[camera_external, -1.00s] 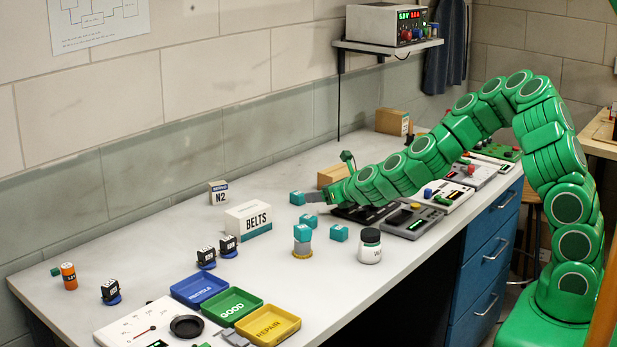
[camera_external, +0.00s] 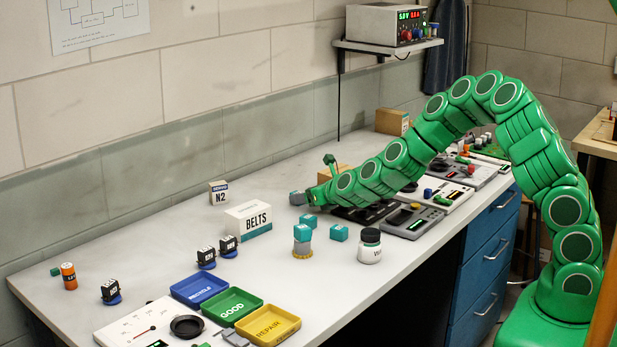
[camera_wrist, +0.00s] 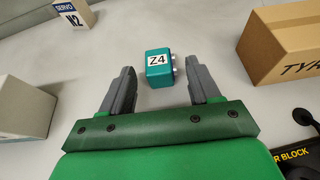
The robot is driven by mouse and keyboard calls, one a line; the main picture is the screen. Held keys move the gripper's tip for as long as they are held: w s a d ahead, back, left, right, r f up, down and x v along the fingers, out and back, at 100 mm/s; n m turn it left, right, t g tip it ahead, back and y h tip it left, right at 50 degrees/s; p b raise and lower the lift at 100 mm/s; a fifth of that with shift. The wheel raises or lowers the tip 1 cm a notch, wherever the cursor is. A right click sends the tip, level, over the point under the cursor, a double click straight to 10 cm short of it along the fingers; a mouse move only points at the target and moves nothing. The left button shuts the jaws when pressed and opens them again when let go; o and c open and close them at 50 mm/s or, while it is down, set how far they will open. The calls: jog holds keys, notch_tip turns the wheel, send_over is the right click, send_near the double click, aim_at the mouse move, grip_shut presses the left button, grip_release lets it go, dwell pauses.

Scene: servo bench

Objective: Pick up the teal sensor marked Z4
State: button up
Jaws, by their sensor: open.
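The teal sensor marked Z4 (camera_wrist: 159,77) is a small block with a white label on top and light metal studs on its right side in the wrist view. It lies on the bench between the tips of my open gripper (camera_wrist: 160,64), with a gap on each side. I cannot tell how far the tips are above the bench. In the external view my gripper (camera_external: 299,198) is low over the bench, and its grey fingers hide most or all of this sensor. Other teal blocks stand nearer the front, one on a grey round piece (camera_external: 302,233) and one loose (camera_external: 339,233).
A BELTS box (camera_external: 247,220) and a SERVO N2 box (camera_external: 218,193) stand to the left. A brown carton (camera_wrist: 283,45) is close on the right in the wrist view. A white jar (camera_external: 369,248), black-and-blue servos (camera_external: 206,257) and coloured trays (camera_external: 232,307) stand further forward.

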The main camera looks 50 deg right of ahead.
jog(key=shift+x, duration=0.8)
jog(key=shift+a, duration=0.1)
grip_shut()
